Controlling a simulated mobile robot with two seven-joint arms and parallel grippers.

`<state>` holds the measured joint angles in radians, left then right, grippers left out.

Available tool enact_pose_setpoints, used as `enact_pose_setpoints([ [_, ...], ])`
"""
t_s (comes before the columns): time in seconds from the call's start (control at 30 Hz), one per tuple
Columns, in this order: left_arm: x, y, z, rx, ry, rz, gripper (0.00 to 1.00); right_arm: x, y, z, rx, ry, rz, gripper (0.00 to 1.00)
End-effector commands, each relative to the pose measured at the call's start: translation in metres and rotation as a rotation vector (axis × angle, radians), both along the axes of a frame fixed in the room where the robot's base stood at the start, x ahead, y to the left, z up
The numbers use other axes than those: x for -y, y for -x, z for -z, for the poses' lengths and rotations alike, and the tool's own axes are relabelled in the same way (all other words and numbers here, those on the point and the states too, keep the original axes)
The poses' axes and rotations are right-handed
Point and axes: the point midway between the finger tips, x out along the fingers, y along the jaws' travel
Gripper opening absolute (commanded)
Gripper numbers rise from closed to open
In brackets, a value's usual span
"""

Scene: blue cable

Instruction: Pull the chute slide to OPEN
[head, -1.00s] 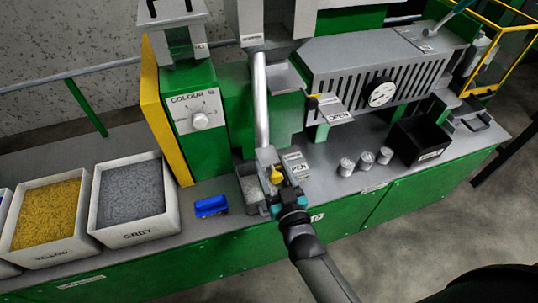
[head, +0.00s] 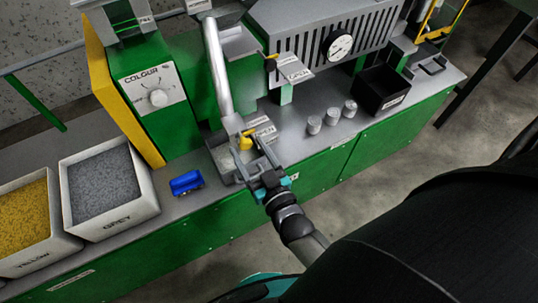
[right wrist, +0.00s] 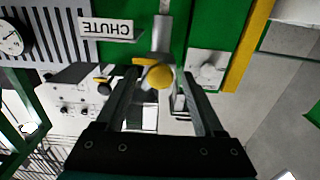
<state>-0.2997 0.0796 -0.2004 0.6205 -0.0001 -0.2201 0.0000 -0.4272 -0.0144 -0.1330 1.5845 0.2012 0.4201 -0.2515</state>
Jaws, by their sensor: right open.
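The chute slide shows as a yellow knob (head: 246,142) at the lower end of the grey chute pipe (head: 218,72) in the head view. The knob also shows in the right wrist view (right wrist: 159,76), below the CHUTE label (right wrist: 106,28). My right gripper (head: 253,148) is open, with one finger on each side of the knob. In the wrist view a gap shows between the knob and each finger. A small label plate (head: 264,130) is beside the slide; its text is hard to read now. My left gripper is not in view.
A grey tray (head: 222,160) stands under the pipe. A blue object (head: 186,183) and the grey and yellow bins (head: 120,222) are to the left. Several metal cups (head: 331,115) and a black box (head: 381,92) stand to the right. A second OPEN plate (head: 294,68) projects above.

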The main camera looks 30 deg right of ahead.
Motion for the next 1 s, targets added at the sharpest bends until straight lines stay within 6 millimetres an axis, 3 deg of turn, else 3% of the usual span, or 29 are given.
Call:
enact_pose_setpoints([
  [0.3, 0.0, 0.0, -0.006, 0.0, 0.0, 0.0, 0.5, 0.002, 0.067, 0.0, -0.004, 0.002, -0.002, 0.7],
  [0.5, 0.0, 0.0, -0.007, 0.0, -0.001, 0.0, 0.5, 0.003, 0.096, 0.0, -0.003, 0.001, -0.001, 0.7],
  [0.7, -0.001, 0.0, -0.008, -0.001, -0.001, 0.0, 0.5, 0.003, 0.107, 0.0, 0.0, 0.001, -0.001, 0.7],
  [1.0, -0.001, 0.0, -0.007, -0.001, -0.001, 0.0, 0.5, 0.003, 0.107, 0.0, 0.0, 0.001, -0.001, 0.7],
])
